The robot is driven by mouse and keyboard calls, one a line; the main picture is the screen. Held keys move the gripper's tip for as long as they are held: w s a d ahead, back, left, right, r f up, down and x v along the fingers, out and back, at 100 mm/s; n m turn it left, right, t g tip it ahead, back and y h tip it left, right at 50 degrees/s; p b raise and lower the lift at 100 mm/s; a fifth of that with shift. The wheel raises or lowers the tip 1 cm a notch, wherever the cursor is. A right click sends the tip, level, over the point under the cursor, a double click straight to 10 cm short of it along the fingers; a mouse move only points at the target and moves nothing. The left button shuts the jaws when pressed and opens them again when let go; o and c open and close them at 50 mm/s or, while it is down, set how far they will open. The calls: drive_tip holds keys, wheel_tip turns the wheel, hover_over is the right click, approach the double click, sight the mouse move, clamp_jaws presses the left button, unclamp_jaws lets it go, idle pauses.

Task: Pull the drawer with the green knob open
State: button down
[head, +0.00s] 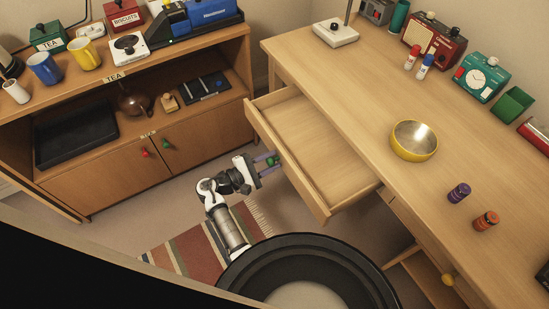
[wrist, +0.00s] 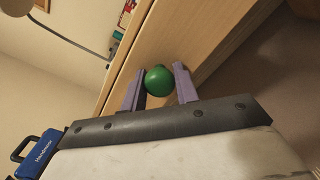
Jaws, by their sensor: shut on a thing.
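The desk drawer (head: 310,145) stands pulled well out from the wooden desk, and its inside shows empty in the head view. Its green knob (wrist: 158,80) is on the drawer front and sits between my gripper's two purple fingers in the wrist view. The knob shows only partly in the head view (head: 271,161). My gripper (head: 268,164) is shut on the green knob, at the outer face of the drawer front.
A yellow bowl (head: 414,141) and two small jars, purple (head: 459,193) and orange (head: 486,221), stand on the desktop. A cabinet (head: 100,180) with red and green knobs is at the left. A striped rug (head: 185,250) lies on the floor below my arm.

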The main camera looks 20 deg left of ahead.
drive_tip(key=c, duration=1.1)
unclamp_jaws()
drive_tip(key=shift+o, duration=0.2)
drive_tip(key=b+v, duration=0.3)
drive_tip(key=v, duration=1)
drive_tip(key=shift+s+a, duration=0.3)
